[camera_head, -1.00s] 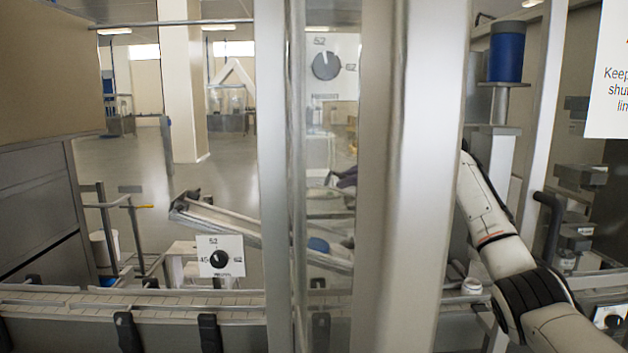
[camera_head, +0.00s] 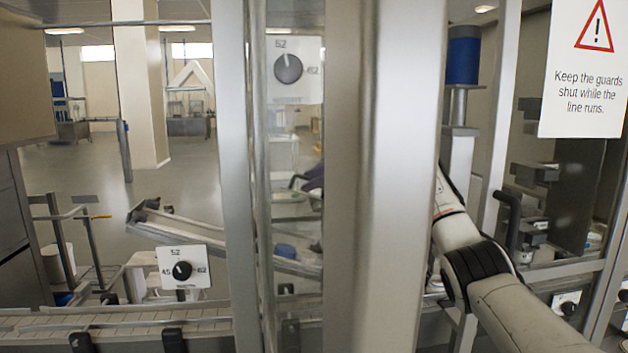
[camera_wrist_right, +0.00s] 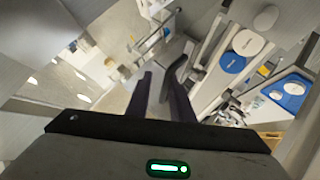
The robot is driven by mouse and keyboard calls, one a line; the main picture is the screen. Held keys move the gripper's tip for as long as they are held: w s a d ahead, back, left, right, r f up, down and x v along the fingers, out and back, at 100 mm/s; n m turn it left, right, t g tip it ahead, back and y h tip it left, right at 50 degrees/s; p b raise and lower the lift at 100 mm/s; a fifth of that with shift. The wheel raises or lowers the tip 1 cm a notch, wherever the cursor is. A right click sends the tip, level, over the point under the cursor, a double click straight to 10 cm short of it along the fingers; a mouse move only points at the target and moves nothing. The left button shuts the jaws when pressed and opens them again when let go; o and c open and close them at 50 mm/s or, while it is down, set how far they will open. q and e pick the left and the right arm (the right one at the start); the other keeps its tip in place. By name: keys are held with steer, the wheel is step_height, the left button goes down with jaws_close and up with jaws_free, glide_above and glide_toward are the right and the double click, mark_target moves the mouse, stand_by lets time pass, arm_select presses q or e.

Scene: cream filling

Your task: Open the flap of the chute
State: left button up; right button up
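A sloping metal trough that looks like the chute (camera_head: 205,232) runs down to the right in the head view, behind the guard. I cannot make out the flap for certain. My right arm comes in from the right and passes behind a wide metal post. A small dark purple part of my right gripper (camera_head: 314,178) shows through the clear panel, above the trough. In the right wrist view the two dark fingers of my right gripper (camera_wrist_right: 163,72) are apart with nothing seen between them. My left gripper is in neither view.
The wide post (camera_head: 375,180) hides much of my right arm. A conveyor (camera_head: 120,322) runs along the front. A dial plate (camera_head: 183,267) stands before the trough. A warning sign (camera_head: 588,75) hangs at right. A blue tray (camera_wrist_right: 292,86) shows in the wrist view.

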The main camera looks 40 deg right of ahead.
steer(key=shift+a+f, duration=0.15)
steer(key=shift+f, duration=0.3)
step_height(320, 180, up, 12)
step_height(320, 180, down, 5)
steer(key=shift+f, duration=0.15)
stand_by(0.8)
stand_by(0.3)
